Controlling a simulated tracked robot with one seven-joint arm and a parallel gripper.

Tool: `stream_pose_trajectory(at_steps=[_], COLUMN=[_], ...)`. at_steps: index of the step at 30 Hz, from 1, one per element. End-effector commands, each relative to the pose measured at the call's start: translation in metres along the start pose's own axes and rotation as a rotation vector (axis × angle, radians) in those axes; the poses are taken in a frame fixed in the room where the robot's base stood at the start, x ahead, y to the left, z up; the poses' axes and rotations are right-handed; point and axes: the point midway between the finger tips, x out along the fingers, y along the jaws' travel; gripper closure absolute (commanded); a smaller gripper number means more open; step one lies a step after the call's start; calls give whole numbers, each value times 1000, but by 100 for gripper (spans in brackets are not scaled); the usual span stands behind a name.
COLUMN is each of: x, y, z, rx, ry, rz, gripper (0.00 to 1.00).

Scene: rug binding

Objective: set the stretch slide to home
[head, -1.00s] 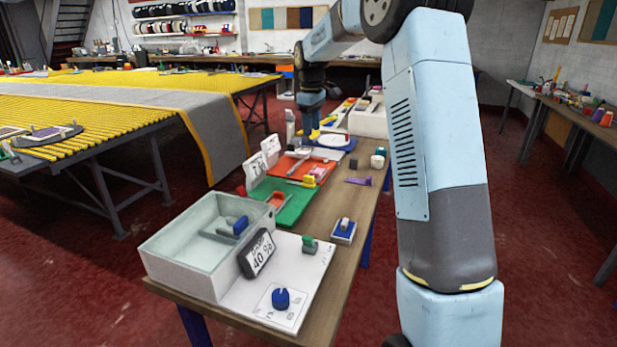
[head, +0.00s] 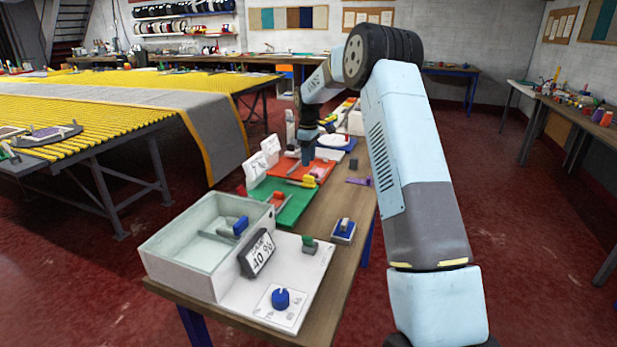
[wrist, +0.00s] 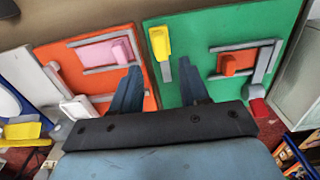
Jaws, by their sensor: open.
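An orange board (head: 292,167) and a green board (head: 290,208) lie side by side on the bench. In the wrist view, a pink block (wrist: 105,52) sits between grey rails on the orange board, and an orange-red block (wrist: 238,62) sits between grey rails on the green one. A yellow block (wrist: 160,42) with a grey bar stands near the seam. No readable label shows which is the stretch slide. My gripper (wrist: 159,68) is open and empty, its fingers spread on either side of the seam, apart from the blocks; the head view shows it (head: 307,160) above the orange board.
White upright signs (head: 262,158) stand at the boards' left edge. A blue board (head: 335,142) lies beyond. The aisle to the right is open.

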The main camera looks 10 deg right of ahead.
Motion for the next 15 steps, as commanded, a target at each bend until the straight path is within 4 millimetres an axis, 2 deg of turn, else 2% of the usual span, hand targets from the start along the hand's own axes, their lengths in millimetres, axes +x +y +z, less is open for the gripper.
stream_pose_trajectory(at_steps=[3, 9, 15], x=[23, 54, 73], y=[0, 0, 0], z=[0, 0, 0], rx=[0, -1, -1], ry=[-2, -1, 0], rz=[-3, -1, 0], gripper=[55, 55, 55])
